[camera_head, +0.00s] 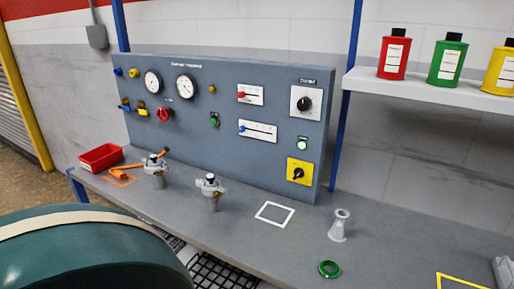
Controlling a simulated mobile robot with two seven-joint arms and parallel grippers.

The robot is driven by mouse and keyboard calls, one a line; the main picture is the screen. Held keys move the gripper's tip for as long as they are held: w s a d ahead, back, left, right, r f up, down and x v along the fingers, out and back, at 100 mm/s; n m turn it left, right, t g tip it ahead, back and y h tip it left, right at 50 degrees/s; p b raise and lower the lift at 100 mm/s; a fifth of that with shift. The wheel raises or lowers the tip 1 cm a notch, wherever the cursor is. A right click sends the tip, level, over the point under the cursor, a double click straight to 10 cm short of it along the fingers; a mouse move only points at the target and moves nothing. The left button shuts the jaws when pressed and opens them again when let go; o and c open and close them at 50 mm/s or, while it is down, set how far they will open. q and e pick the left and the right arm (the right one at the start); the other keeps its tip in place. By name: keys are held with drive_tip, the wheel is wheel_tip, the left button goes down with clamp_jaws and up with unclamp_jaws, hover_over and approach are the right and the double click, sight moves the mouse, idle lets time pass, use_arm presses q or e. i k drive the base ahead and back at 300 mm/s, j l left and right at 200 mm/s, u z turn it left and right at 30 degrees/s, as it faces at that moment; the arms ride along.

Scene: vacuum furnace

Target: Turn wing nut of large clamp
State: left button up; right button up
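Two grey metal clamp fittings stand upright on the grey workbench. The left clamp fitting (156,176) is beside an orange lever-like piece (127,170). The wing nuts are too small to make out clearly. Neither of my grippers is in view.
A grey panel (222,110) with gauges and knobs rises behind the bench. A red tray (101,156), a pale flanged tube (339,226) and a green ring (329,269) are on the bench. A large dark green rounded body (90,262) fills the lower left.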

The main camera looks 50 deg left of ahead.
sight(145, 162)
drive_tip(key=u, duration=2.25)
drive_tip(key=i+j+u, duration=0.15)
drive_tip(key=j, duration=0.25)
drive_tip(key=i+j+u, duration=0.15)
drive_tip(key=j, duration=0.25)
drive_tip(key=i+j, duration=0.05)
drive_tip(key=i, duration=0.05)
